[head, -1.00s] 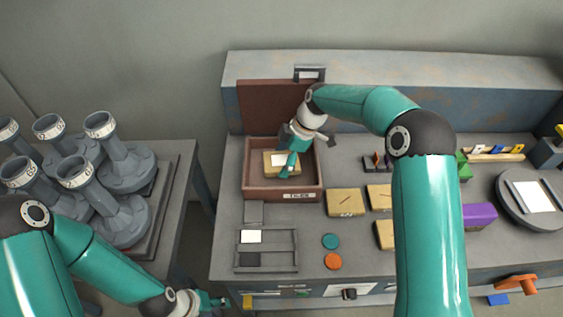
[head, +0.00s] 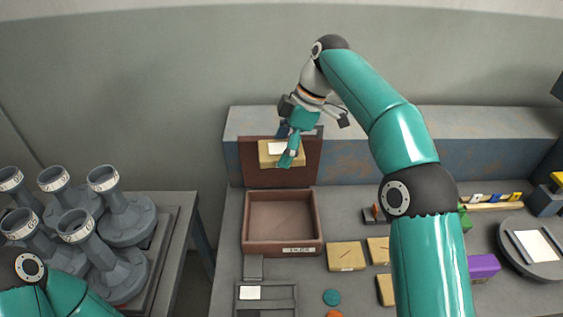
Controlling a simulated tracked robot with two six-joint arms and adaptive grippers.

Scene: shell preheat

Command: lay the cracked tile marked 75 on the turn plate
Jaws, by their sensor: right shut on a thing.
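My right gripper (head: 291,150) is shut on a tan tile (head: 268,158) with a white patch on its top. It holds the tile up in the air, in front of the brown box's raised lid. I cannot read a number on it. The brown box (head: 250,238) below is open and empty. The turn plate (head: 541,269) is at the right edge, round and grey, with a white sheet and dark bars on it. Two tan tiles with dark crack lines lie on the bench, one nearer (head: 346,257) and one further right (head: 378,250). My left gripper is out of the picture.
A grey slotted tray (head: 267,286) with a white piece and a teal disc (head: 331,297) lie at the front. A purple block (head: 484,267) is left of the turn plate. Several grey flared stands (head: 122,217) fill the left table.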

